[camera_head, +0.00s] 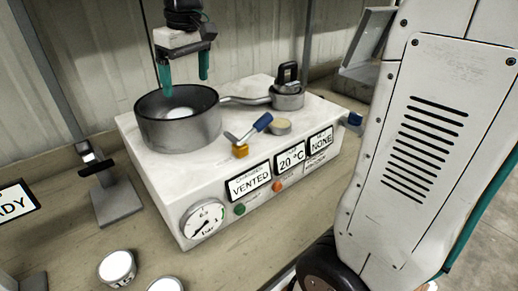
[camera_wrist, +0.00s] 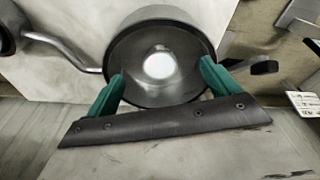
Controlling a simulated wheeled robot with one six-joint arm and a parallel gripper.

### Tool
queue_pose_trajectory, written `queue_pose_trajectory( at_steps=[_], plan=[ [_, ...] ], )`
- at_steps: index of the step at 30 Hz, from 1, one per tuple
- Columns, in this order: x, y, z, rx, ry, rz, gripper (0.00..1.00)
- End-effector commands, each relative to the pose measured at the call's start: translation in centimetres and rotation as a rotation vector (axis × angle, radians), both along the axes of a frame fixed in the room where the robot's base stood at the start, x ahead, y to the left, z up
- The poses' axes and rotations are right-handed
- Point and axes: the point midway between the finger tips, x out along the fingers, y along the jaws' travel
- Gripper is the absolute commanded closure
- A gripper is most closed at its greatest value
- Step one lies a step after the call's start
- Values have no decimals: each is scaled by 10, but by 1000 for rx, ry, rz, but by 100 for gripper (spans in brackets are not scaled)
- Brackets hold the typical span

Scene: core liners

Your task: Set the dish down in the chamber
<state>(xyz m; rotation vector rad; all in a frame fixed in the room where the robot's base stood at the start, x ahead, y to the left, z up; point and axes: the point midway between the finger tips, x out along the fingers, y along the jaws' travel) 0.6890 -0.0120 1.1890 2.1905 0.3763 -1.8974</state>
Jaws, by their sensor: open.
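The chamber (camera_head: 180,134) is a round, open grey metal pot on top of a white box-shaped unit. A small white round dish (camera_head: 177,113) lies inside it on the floor, near the middle. The wrist view looks down into the chamber (camera_wrist: 125,50) and shows the dish (camera_wrist: 160,64) between my fingers but farther down. My gripper (camera_head: 185,80) is open, with its two teal fingers spread and empty over the chamber. The fingers appear above the dish and apart from it.
A pipe (camera_head: 243,100) joins the chamber to a small capped pot (camera_head: 287,97). A blue-handled valve (camera_head: 255,128) sits in front. The unit's labels (camera_head: 250,183) read VENTED, 20 °C and NONE; a gauge (camera_head: 204,221) is beside them. A labelled white-topped tin (camera_head: 117,267) stands on the bench.

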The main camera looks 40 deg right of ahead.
Motion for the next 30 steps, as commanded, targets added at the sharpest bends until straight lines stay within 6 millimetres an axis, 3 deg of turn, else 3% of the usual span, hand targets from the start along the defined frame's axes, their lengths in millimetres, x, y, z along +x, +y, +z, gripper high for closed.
queue_pose_trajectory(
  at_steps=[4,9,15,21,29,30],
  plan=[
    [-78,-7,-4,-2,4,-84,12],
    [-163,-13,-29,-5,12,-191,12],
    [-237,-18,-67,-9,22,-292,12],
    [-266,-18,-88,-10,27,-338,12],
    [-269,-19,-90,-10,29,-341,12],
    [-268,-19,-90,-10,29,-341,20]
  ],
)
